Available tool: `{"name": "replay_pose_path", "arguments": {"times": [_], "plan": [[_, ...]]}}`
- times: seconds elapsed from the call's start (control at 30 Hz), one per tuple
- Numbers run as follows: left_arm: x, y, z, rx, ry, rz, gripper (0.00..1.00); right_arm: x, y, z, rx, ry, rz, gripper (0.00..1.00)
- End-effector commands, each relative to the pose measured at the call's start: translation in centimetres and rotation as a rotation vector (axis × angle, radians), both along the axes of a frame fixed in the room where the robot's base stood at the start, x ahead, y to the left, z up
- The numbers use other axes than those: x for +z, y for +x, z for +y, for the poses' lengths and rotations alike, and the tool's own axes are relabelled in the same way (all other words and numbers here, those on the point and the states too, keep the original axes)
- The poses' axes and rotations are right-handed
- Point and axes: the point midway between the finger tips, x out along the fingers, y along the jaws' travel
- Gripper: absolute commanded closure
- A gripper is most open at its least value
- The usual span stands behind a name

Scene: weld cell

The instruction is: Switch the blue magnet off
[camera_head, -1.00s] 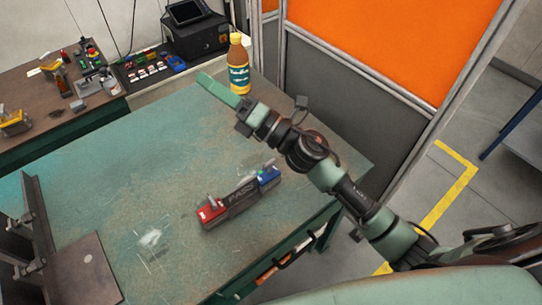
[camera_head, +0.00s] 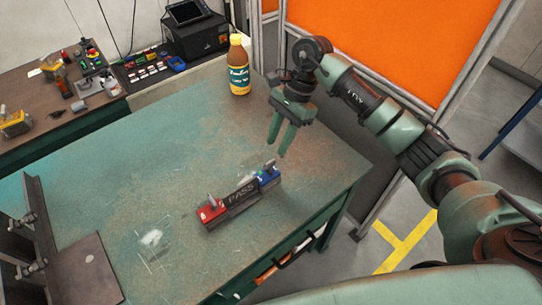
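The blue magnet (camera_head: 268,178) sits at the right end of a dark block marked PASS (camera_head: 242,194) on the green table. A small lever stands up on its top. A red magnet (camera_head: 211,212) with its own lever sits at the block's left end. My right gripper (camera_head: 282,142) hangs above the table, behind and a little above the blue magnet, pointing down. Its two green fingers are apart with nothing between them. It does not touch the magnet. My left gripper is out of view.
A bottle with a yellow cap (camera_head: 239,66) stands at the table's back edge. A dark steel angle and plate (camera_head: 83,268) are at the left. A side bench (camera_head: 50,98) with tools is at the back left. The table's middle is clear.

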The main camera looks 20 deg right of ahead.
Motion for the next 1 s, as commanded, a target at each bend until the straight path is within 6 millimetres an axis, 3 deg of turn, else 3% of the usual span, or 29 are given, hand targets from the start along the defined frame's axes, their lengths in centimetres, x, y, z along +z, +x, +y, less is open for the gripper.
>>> {"name": "replay_pose_path", "arguments": {"times": [0.4, 0.73, 0.83, 1.0], "plan": [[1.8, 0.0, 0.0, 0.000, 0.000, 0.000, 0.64, -5.2, -0.9, 2.2, -0.001, 0.006, 0.002, 0.69], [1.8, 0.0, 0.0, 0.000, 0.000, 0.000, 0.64, -5.7, -0.9, 2.3, -0.001, 0.004, 0.000, 0.69], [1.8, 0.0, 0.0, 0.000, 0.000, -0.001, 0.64, -5.7, -0.9, 2.4, -0.001, 0.004, 0.000, 0.97], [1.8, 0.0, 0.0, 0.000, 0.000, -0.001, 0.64, -5.7, -0.9, 2.4, 0.000, 0.004, 0.000, 1.00]]}}
